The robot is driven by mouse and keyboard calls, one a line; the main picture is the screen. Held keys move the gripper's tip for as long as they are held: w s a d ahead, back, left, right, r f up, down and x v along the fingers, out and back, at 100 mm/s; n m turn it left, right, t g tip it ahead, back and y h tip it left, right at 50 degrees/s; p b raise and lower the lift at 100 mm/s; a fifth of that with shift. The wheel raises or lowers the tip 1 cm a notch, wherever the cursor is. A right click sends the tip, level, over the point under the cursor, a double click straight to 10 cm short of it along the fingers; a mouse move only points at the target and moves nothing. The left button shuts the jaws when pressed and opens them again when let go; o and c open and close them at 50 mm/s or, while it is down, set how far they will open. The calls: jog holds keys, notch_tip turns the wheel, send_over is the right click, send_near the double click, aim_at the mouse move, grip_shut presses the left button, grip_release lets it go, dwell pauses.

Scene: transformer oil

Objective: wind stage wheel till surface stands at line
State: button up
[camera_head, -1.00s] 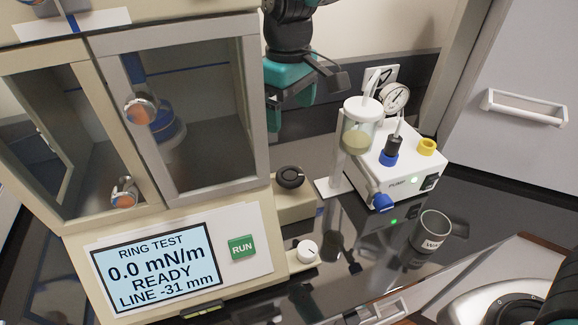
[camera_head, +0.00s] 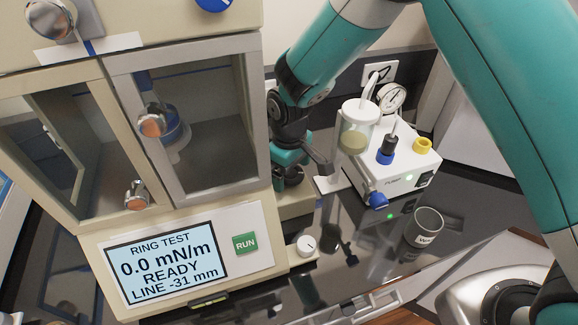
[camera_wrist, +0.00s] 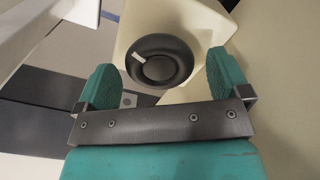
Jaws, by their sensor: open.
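The stage wheel is a black round knob (camera_wrist: 158,60) with a white mark, on a cream block beside the ring tester. In the wrist view it lies between and just beyond the open teal fingers of my gripper (camera_wrist: 163,82). In the head view my gripper (camera_head: 290,170) is low over that block, and the wheel is mostly hidden behind it. The tester's screen (camera_head: 167,262) reads RING TEST, 0.0 mN/m, READY, LINE -31 mm.
A white pump box (camera_head: 400,170) with a glass trap (camera_head: 357,128) and gauge (camera_head: 391,97) stands close to the right of my gripper. A small white knob (camera_head: 306,245) and green RUN button (camera_head: 245,242) are in front. A grey cup (camera_head: 425,228) stands at right.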

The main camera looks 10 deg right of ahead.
jog(key=c, duration=0.9)
jog(key=shift+m, duration=0.3)
jog(key=m+b, duration=0.1)
jog(key=m, duration=0.3)
jog(key=shift+m+b, duration=0.7)
jog(key=shift+m, duration=1.7)
jog(key=shift+r, duration=0.1)
jog(key=o, duration=0.9)
jog(key=shift+d, duration=0.1)
